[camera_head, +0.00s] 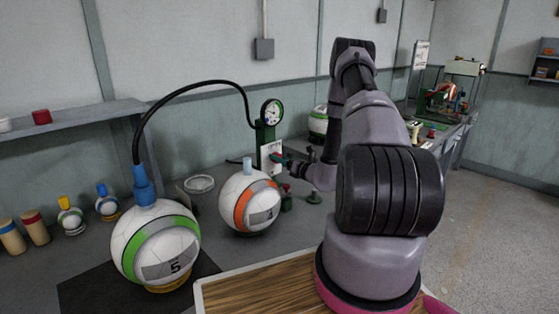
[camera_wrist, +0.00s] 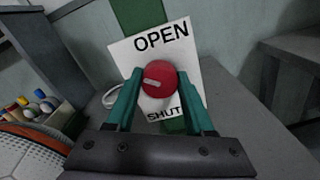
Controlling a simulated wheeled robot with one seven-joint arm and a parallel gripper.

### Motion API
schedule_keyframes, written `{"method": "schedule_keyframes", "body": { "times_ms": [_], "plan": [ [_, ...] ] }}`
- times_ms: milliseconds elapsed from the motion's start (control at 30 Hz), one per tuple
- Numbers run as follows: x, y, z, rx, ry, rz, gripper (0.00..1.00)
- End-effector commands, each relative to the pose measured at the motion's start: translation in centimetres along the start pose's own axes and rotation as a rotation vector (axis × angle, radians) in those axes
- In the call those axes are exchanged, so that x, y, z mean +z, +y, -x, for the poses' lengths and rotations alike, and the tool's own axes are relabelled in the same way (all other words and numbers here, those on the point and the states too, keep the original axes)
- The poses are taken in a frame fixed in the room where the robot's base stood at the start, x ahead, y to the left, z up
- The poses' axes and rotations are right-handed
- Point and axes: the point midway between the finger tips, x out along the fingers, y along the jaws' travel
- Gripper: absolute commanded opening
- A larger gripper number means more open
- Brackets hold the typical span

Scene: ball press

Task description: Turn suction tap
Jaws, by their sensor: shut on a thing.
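In the wrist view, the round red tap (camera_wrist: 159,79) sits on a white plate (camera_wrist: 190,60) marked OPEN at the top and SHUT at the bottom. A short pale mark shows on the tap's face. My gripper (camera_wrist: 160,85) is shut on the tap, with one green finger on each side. In the head view, my gripper (camera_head: 279,158) is at the plate (camera_head: 270,152) on the green post with the gauge (camera_head: 271,112); the tap is mostly hidden there. A black hose (camera_head: 195,84) runs from the post to a blue fitting (camera_head: 143,186) on a green-striped ball (camera_head: 157,240).
An orange-striped ball (camera_head: 249,203) stands just left of my arm. Small balls and wooden cylinders (camera_head: 34,228) stand at the left of the bench. A wooden board (camera_head: 262,287) lies in front. A shelf (camera_head: 75,117) is on the left wall. Open floor is at right.

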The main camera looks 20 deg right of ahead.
Motion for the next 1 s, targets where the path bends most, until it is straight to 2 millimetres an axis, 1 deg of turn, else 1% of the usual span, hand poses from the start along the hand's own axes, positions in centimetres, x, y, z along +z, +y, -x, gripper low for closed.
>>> {"method": "schedule_keyframes", "body": {
  "times_ms": [600, 800, 1000],
  "plan": [
    [-0.1, -0.2, 0.1, -0.002, 0.001, -0.576, 0.0],
    [-0.11, -0.24, 0.12, -0.003, 0.001, -0.725, 0.0],
    [-0.14, -0.22, 0.09, -0.002, 0.001, -0.83, 0.0]
  ]
}}
